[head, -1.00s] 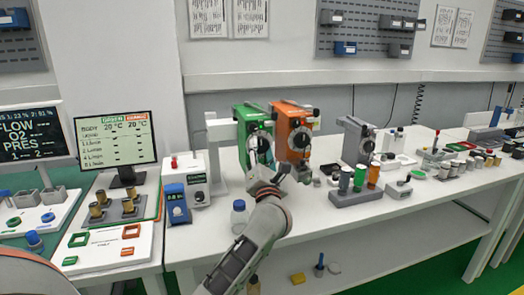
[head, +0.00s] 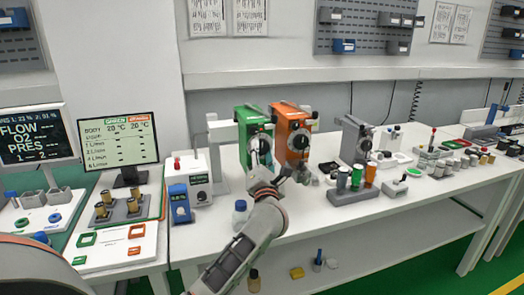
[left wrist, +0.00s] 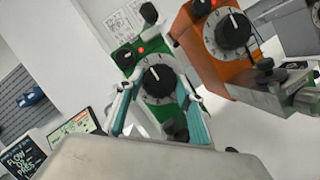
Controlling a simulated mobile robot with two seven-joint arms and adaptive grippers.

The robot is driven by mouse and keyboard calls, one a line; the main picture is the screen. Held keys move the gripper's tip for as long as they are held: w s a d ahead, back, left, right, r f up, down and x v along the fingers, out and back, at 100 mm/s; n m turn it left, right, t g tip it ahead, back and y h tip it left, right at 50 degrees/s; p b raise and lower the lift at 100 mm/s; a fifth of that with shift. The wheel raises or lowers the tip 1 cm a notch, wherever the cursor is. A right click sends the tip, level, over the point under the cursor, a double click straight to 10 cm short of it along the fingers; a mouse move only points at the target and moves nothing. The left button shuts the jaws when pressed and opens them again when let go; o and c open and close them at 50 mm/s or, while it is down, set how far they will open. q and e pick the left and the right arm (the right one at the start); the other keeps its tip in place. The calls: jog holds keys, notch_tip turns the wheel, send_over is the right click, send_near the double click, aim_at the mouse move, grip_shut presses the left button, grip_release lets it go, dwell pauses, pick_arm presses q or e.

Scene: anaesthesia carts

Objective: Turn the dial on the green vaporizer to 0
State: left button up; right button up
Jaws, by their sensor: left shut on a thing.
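The green vaporizer (head: 244,132) stands upright on the bench, left of the orange vaporizer (head: 293,136). Its round black dial (left wrist: 159,79) faces me in the left wrist view, with a white pointer line on the knob and a ring of marks too small to read. My left gripper (head: 262,163) is at the front of the green vaporizer. Its teal-padded fingers are on both sides of the dial and shut on it. In the head view the gripper hides the vaporizer's lower front. My right gripper is not in view.
The orange vaporizer is close on the right. A blue-capped bottle (head: 240,213) and a blue device (head: 179,204) stand in front and to the left. A grey vaporizer (head: 355,140) is farther right. A monitor (head: 117,139) stands at the left.

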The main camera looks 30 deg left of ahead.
pick_arm(q)
jog(key=o, duration=1.1)
jog(key=v, duration=0.7)
jog(key=shift+d, duration=0.1)
jog(key=shift+s+d+f, duration=0.1)
jog(key=shift+s+d, duration=0.1)
jog(key=shift+s, duration=0.2)
